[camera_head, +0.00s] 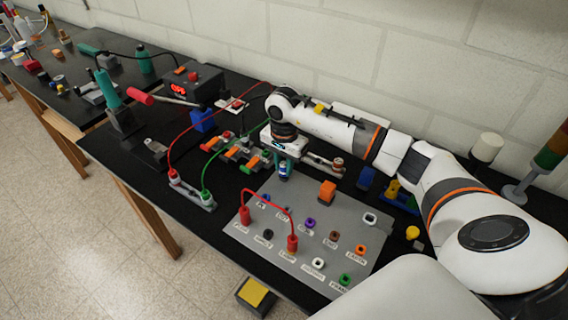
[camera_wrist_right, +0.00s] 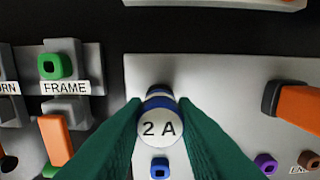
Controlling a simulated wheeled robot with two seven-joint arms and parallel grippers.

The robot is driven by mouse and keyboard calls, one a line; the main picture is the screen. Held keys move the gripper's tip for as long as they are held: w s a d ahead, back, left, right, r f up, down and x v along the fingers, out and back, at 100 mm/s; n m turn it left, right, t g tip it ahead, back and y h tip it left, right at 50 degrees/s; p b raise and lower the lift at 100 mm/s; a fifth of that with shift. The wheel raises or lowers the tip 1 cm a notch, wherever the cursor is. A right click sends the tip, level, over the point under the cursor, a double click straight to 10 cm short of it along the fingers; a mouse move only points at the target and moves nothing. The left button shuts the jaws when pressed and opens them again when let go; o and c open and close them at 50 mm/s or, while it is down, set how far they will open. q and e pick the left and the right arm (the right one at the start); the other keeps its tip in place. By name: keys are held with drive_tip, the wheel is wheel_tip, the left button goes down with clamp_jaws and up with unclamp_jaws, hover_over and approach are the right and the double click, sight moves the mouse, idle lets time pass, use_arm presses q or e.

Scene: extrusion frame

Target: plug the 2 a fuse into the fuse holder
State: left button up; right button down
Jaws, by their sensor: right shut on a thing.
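My right gripper (camera_head: 284,162) points down above the back-left part of the grey socket panel (camera_head: 320,265). In the right wrist view its green fingers (camera_wrist_right: 160,140) are shut on the 2 A fuse (camera_wrist_right: 160,124), which has a white face marked "2 A" and blue bands. The fuse (camera_head: 284,172) shows small and blue in the head view. Its far end points at the panel near its edge; I cannot tell whether it touches. A blue socket (camera_wrist_right: 160,168) sits close by. I cannot make out which part is the fuse holder. My left gripper is not in view.
A red cable (camera_head: 270,192) arches over the panel, plugged at both ends. An orange block (camera_head: 327,192) stands right of the gripper. Grey strips with orange levers (camera_head: 240,155) lie to the left. A yellow-topped box (camera_head: 256,294) sits at the front.

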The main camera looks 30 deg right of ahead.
drive_tip(key=shift+f+b, duration=0.35)
drive_tip(key=shift+f, duration=0.05)
drive_tip(key=c, duration=1.1)
unclamp_jaws()
wheel_tip(320, 180, up, 12)
drive_tip(key=b, duration=0.2)
